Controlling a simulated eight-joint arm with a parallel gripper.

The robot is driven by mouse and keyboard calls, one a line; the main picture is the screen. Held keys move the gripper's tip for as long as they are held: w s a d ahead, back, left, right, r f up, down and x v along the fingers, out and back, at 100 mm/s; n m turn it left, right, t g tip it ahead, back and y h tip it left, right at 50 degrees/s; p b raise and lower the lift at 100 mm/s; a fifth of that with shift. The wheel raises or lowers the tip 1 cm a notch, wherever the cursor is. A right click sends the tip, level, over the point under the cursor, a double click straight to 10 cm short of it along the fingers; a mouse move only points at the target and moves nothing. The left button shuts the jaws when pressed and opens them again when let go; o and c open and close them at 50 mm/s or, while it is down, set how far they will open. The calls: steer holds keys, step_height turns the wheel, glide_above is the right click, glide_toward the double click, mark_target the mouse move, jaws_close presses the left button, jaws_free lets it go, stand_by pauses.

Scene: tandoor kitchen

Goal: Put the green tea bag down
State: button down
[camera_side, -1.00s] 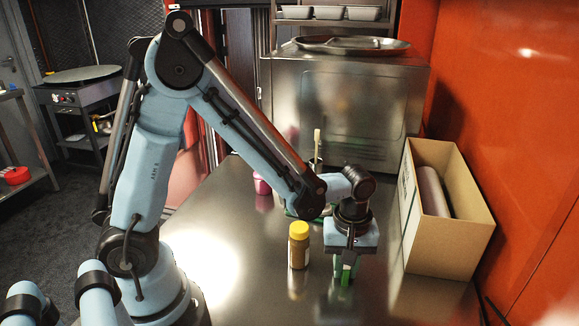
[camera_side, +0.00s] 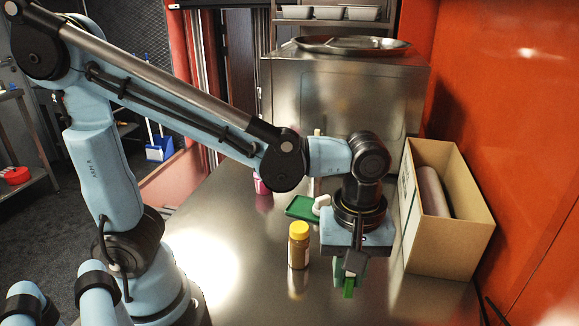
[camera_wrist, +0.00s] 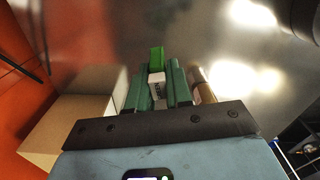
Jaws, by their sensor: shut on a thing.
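The bag's bright green end (camera_side: 348,288) shows below the fingers in the side view. In the wrist view my gripper (camera_wrist: 158,92) holds a small white packet with dark print, and the green end (camera_wrist: 157,58) sticks out beyond the fingertips. The fingers hide part of the bag. I cannot tell whether it touches the table.
A yellow-lidded jar (camera_side: 299,246) stands close left of my gripper. An open cardboard box (camera_side: 443,245) with a roll inside stands to the right. A green tray (camera_side: 303,207) and a pink container (camera_side: 260,184) are farther back. The table's front left is clear.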

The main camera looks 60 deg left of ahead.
steer(key=shift+s+d+r, duration=0.25)
steer(key=shift+r, duration=0.15)
steer(key=w+a+n, duration=0.3)
steer(key=w+a, duration=0.1)
steer(key=a, duration=0.3)
steer(key=w+a+n, duration=0.3)
steer(key=w+a, duration=0.1)
steer(key=a, duration=0.3)
steer(key=n, duration=1)
glide_above(225, 184)
steer(key=f, duration=0.6)
steer(key=shift+d+f, duration=0.25)
steer(key=shift+a+f, duration=0.2)
steer(key=shift+f, duration=1.9)
steer(key=shift+f, duration=0.15)
